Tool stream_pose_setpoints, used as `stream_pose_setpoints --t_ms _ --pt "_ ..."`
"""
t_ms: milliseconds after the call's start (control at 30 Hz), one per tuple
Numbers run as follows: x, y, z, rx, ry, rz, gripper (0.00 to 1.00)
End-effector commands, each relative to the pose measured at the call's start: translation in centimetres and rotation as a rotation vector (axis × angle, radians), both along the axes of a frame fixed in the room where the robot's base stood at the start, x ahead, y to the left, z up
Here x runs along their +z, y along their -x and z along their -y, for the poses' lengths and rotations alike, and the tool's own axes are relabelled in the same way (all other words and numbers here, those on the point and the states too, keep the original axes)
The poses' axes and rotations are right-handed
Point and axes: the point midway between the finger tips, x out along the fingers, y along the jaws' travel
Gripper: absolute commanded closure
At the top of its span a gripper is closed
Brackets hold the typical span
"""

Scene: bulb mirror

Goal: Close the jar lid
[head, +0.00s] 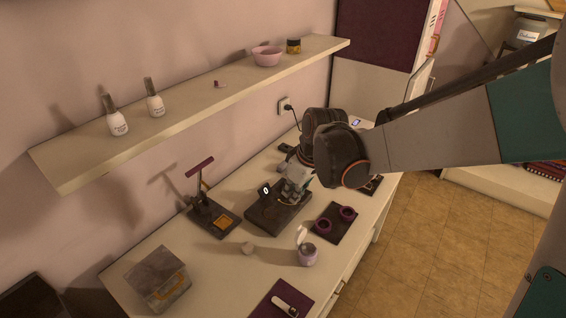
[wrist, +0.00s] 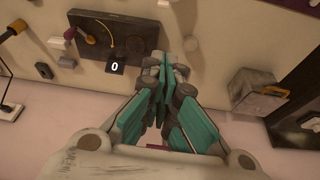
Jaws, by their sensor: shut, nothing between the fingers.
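A small lilac jar (head: 307,257) stands on the white table near its front edge in the head view. Its pale lid (head: 301,236) stands up at the jar's back left side, so the jar is open. My gripper (head: 291,194) is shut and empty over the dark block behind the jar, apart from the jar. Whether its fingertips touch the block, I cannot tell. The gripper also shows in the wrist view (wrist: 165,68), fingers together with nothing between them. I cannot make out the jar in the wrist view.
The dark block (head: 262,217) carries a "0" marker. A stand with a purple bar (head: 199,167) is left of it. A dark mat with purple rings (head: 333,232) lies right of the jar. A purple mat (head: 268,300) lies in front. A grey box (head: 160,281) is at left.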

Motion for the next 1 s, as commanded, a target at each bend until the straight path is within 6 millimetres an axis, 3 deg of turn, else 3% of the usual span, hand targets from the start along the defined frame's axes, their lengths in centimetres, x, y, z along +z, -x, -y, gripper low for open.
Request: stream_pose_setpoints --t_ms 133,367,900,1000 --pt "-1.7 -1.0 -1.5 0.065 0.004 -0.018 1.0" --pt "-3.3 -1.4 -2.1 0.091 0.004 -0.024 1.0" --pt "-11.9 -3.0 -4.2 0.088 0.004 -0.024 1.0" --pt "-12.1 -2.4 -3.3 0.085 0.004 -0.024 1.0"
